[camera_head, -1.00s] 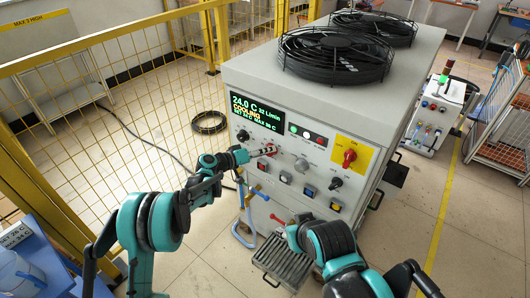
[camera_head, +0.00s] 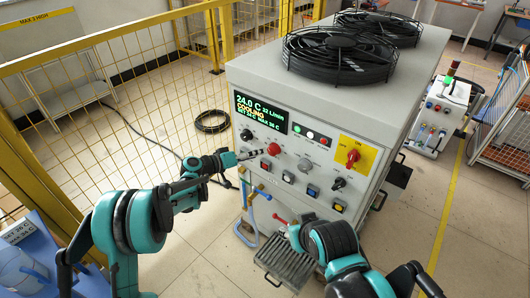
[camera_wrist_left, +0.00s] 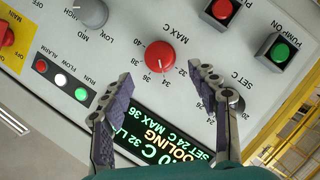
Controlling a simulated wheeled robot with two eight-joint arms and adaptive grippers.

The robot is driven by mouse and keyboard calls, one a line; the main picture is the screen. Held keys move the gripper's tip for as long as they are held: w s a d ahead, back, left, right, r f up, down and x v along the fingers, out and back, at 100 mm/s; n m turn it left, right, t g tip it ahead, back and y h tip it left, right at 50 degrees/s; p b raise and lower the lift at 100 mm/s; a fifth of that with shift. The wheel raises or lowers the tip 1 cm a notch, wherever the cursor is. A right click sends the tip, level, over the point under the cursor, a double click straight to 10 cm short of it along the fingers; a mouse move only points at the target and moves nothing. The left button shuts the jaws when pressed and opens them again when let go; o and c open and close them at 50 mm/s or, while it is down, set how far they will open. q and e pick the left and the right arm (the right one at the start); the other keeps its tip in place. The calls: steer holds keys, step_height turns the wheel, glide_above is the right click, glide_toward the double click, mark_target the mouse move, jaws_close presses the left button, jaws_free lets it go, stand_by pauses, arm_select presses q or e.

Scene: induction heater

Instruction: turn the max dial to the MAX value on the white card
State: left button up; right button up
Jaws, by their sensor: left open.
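The max dial is a red round knob (camera_head: 273,149) on the machine's front panel. In the left wrist view the dial (camera_wrist_left: 160,57) is labelled MAX C, and its white mark points near 34 to 36. My left gripper (camera_head: 253,155) is open, just left of the dial in the head view. In the wrist view its fingers (camera_wrist_left: 160,73) stand apart on either side, short of the dial and not closed on it. The display (camera_head: 260,112) reads COOLING and MAX 36.
The SET C dial (camera_head: 246,134) is left of the max dial, partly behind a finger in the wrist view. A grey knob (camera_head: 305,165) and push buttons are nearby. My right arm is low in front of the panel, its fingers hidden. A yellow mesh fence (camera_head: 120,100) stands left.

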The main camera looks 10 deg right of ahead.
arm_select(q)
steer(key=shift+v, duration=2.75)
steer(key=s+a+r+n+y, duration=0.1)
steer(key=s+a+r+y, duration=0.15)
steer(key=s+a, duration=0.45)
steer(key=s+a+r+n+t+y, duration=0.1)
steer(key=s+a+r+y, duration=0.1)
steer(key=s+a+y, duration=0.35)
steer(key=s+a+r+n+y, duration=0.1)
steer(key=s+a+r+y, duration=0.1)
steer(key=s+a, duration=0.65)
steer(key=s+a+f+y, duration=0.1)
steer(key=s+a+y, duration=0.1)
steer(key=s, duration=0.4)
steer(key=s+a+f+n+y, duration=0.1)
steer(key=s+a+f, duration=0.1)
steer(key=s+a, duration=0.2)
steer(key=shift+s+a+t+y, duration=0.3)
steer(key=shift+s+a+y, duration=0.1)
steer(key=shift+s, duration=0.75)
